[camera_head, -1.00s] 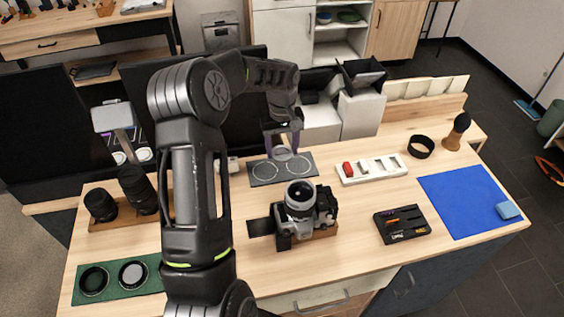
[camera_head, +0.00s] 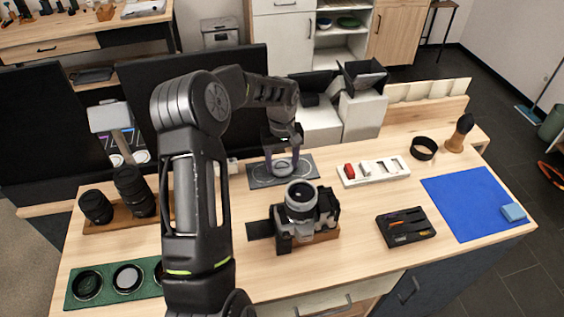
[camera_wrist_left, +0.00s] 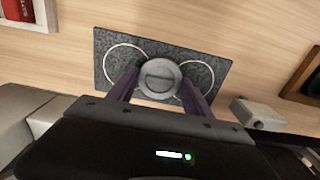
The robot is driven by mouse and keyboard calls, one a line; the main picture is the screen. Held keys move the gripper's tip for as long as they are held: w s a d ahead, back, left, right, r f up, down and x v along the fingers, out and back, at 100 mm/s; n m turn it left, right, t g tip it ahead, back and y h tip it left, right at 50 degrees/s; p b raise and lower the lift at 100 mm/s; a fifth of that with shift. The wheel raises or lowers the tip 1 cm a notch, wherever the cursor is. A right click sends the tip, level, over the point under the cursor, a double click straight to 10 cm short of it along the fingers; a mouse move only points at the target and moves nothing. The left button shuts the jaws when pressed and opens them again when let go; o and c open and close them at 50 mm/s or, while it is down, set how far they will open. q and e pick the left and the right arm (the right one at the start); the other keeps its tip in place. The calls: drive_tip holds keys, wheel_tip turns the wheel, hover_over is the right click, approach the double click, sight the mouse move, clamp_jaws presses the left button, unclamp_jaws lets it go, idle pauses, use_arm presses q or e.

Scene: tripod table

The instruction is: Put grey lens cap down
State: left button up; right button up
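The grey lens cap (camera_wrist_left: 160,76) is a round disc with a bar across its face. It is between the two purple fingers of my left gripper (camera_wrist_left: 158,84), which is closed on its sides. In the head view the cap (camera_head: 283,168) is low over the dark grey mat (camera_head: 308,162); I cannot tell whether it touches. The mat (camera_wrist_left: 215,70) has two white ring outlines, and the cap is over the middle, between them and overlapping their inner edges. My right gripper is not in view.
A camera (camera_head: 303,215) stands on a wooden block in front of the mat. A white tray (camera_head: 374,171) with a red item is to the right. A black tool tray (camera_head: 405,227) and blue cloth (camera_head: 470,200) lie farther right. Two dark lenses stand at left.

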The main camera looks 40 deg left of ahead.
sight(282, 166)
use_arm(q)
drive_tip(key=o, duration=0.4)
drive_tip(key=shift+r+p, duration=0.45)
drive_tip(key=shift+r, duration=0.15)
drive_tip(key=shift+r+p, duration=2.2)
drive_tip(key=shift+r, duration=3.4)
